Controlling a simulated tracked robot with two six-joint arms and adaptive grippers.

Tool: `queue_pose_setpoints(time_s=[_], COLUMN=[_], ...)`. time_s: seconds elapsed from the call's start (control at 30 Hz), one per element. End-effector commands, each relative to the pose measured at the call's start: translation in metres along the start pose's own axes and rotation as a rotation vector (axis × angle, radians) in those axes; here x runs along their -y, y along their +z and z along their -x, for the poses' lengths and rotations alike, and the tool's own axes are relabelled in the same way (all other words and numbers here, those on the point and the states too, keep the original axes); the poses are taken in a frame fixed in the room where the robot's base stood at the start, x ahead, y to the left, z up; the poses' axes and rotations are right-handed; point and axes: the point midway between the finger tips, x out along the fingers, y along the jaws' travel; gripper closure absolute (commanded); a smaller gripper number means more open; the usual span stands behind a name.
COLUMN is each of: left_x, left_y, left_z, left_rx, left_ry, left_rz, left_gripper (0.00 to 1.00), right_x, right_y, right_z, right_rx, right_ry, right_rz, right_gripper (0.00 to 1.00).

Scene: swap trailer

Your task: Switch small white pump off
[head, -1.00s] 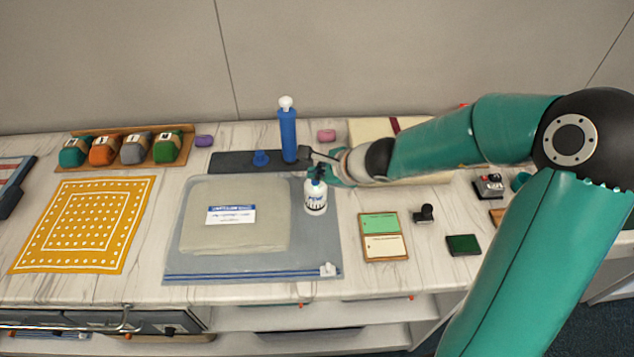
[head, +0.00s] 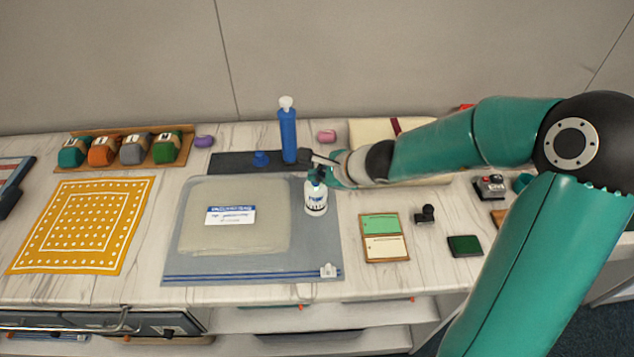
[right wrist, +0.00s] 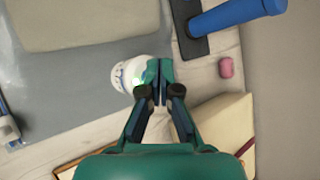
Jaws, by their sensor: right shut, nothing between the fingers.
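The small white pump, a white bottle with a dark printed label (head: 316,198), stands upright on the right part of the grey bag, and its top is hidden by my gripper. My right gripper (head: 318,176) is shut and empty at the bottle's top. In the right wrist view the shut fingertips (right wrist: 159,68) are beside the white bottle (right wrist: 133,74) and overlap its edge. A green glint shows on the bottle next to the fingers. I cannot tell whether they touch it. My left gripper is not in view.
A tall blue hand pump (head: 288,135) stands on a dark base just behind my gripper. The bag (head: 180,255) lies under the bottle. A green and cream card (head: 384,238), a black stamp (head: 425,214) and an ink pad (head: 465,246) lie to the right.

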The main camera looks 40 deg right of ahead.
Motion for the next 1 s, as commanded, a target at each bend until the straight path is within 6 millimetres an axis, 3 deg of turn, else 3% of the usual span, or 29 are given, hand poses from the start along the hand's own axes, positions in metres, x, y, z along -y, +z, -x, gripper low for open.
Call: queue_pose_setpoints(time_s=[1.0], left_x=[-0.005], left_y=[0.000], left_z=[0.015], left_rx=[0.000], left_ry=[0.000], left_rz=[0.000], left_gripper=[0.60], right_x=[0.009], right_y=[0.009], right_z=[0.012], right_rx=[0.000], right_ry=[0.000], right_rz=[0.000], right_gripper=[1.00])
